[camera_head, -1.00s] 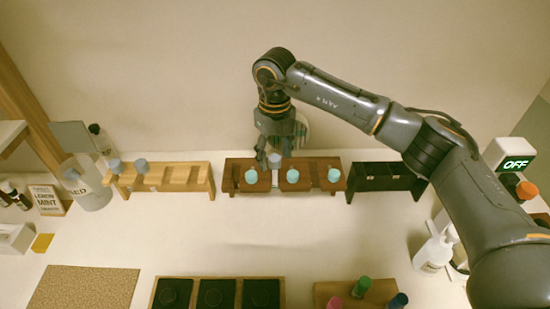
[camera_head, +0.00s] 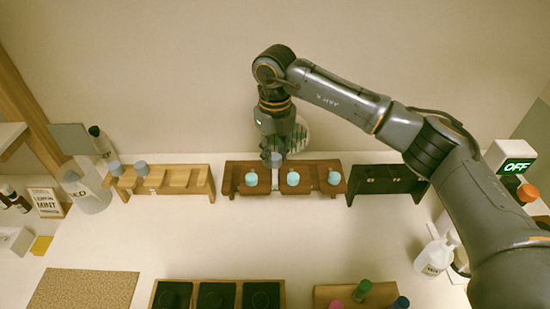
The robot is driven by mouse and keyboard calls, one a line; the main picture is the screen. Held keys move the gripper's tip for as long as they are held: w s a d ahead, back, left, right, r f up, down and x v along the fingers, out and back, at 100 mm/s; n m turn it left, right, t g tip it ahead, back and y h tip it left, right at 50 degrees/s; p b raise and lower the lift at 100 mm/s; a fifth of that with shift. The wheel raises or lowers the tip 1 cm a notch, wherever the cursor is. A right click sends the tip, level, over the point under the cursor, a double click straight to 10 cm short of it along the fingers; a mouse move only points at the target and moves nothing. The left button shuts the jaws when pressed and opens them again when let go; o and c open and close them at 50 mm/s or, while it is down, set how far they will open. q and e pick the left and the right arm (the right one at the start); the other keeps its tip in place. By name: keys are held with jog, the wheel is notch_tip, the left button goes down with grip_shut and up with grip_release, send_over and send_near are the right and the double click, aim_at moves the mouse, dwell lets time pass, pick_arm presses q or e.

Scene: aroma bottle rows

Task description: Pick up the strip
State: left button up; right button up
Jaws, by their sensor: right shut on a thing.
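A pale, narrow strip (camera_head: 275,179) with a grey-blue top stands upright at the middle of the dark brown wooden rack (camera_head: 234,182). My right gripper (camera_head: 276,156) reaches down from above and behind the rack. Its fingers are shut on the grey-blue top, and they partly hide it. The strip's lower end is hard to make out against the rack. My left gripper is not in view.
Pale turquoise bottle tops (camera_head: 251,179) sit on the same rack, close to the gripper. A light wooden rack (camera_head: 190,180) stands left, a black rack (camera_head: 400,184) right. A wooden tray with black squares (camera_head: 240,294) lies in front. The counter between is clear.

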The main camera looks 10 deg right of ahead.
notch_tip(320, 180, up, 17)
jog(key=b, duration=0.2)
dwell(1.6)
